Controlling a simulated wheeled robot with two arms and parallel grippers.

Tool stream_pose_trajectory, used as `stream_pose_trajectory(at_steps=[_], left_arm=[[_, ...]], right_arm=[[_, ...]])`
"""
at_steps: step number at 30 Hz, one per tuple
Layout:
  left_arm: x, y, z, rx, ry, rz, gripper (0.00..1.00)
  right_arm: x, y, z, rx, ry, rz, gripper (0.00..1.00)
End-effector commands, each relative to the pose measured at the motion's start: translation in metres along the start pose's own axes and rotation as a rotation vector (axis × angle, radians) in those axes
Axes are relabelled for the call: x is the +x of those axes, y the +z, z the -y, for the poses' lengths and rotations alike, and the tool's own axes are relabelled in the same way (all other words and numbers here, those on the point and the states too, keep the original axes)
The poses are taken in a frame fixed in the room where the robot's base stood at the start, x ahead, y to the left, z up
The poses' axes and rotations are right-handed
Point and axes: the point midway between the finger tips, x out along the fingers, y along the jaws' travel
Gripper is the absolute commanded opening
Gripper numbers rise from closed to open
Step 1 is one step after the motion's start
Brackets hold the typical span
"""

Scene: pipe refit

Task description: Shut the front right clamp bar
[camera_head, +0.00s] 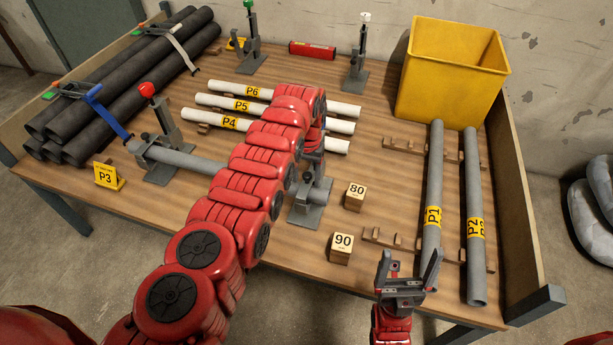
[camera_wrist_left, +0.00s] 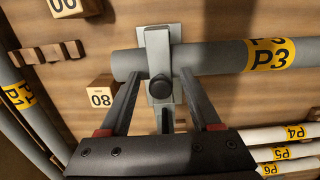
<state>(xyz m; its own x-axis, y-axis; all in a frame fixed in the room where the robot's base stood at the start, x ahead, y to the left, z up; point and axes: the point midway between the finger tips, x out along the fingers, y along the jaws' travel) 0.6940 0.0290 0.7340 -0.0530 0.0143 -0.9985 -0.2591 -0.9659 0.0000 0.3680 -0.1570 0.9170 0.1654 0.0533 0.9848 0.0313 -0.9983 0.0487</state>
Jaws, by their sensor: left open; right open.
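The front right clamp (camera_head: 311,190) stands near the table's front middle, partly hidden behind my left arm in the head view. In the left wrist view the clamp (camera_wrist_left: 158,50) shows with a grey bar across the grey pipe P3 (camera_wrist_left: 215,58) and a dark round knob (camera_wrist_left: 160,88). I cannot tell whether the bar is fully down. My left gripper (camera_wrist_left: 160,74) is open, its fingers on either side of the knob, apart from it. In the head view that gripper is hidden by its arm. My right gripper (camera_head: 411,262) is open and empty at the front edge.
The front left clamp (camera_head: 165,145) has a red knob. Blocks 80 (camera_head: 354,197) and 90 (camera_head: 341,248) stand right of the front right clamp. Pipes P1 (camera_head: 434,180) and P2 (camera_head: 474,200) lie further right. White pipes (camera_head: 215,121) lie behind. A yellow bin (camera_head: 455,75) stands at the back right.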

Motion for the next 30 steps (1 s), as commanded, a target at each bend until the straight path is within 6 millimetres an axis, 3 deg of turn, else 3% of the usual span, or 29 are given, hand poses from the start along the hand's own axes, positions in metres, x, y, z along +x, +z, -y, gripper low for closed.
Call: stream_pose_trajectory(at_steps=[8, 21, 25, 30], left_arm=[[-0.037, -0.002, 0.002, -0.001, 0.0, -0.002, 0.64], [-0.149, 0.004, 0.007, -0.002, 0.0, -0.002, 0.64], [-0.167, 0.006, 0.008, -0.003, 0.001, -0.004, 0.64], [-0.172, 0.007, 0.008, -0.003, 0.001, -0.002, 0.64]], right_arm=[[0.008, -0.001, 0.0, 0.0, 0.0, 0.0, 0.89], [0.026, -0.004, -0.001, 0.0, 0.0, 0.0, 0.89], [0.029, -0.005, -0.001, 0.0, 0.0, 0.0, 0.89], [0.029, -0.005, -0.001, 0.0, 0.0, 0.0, 0.89]])
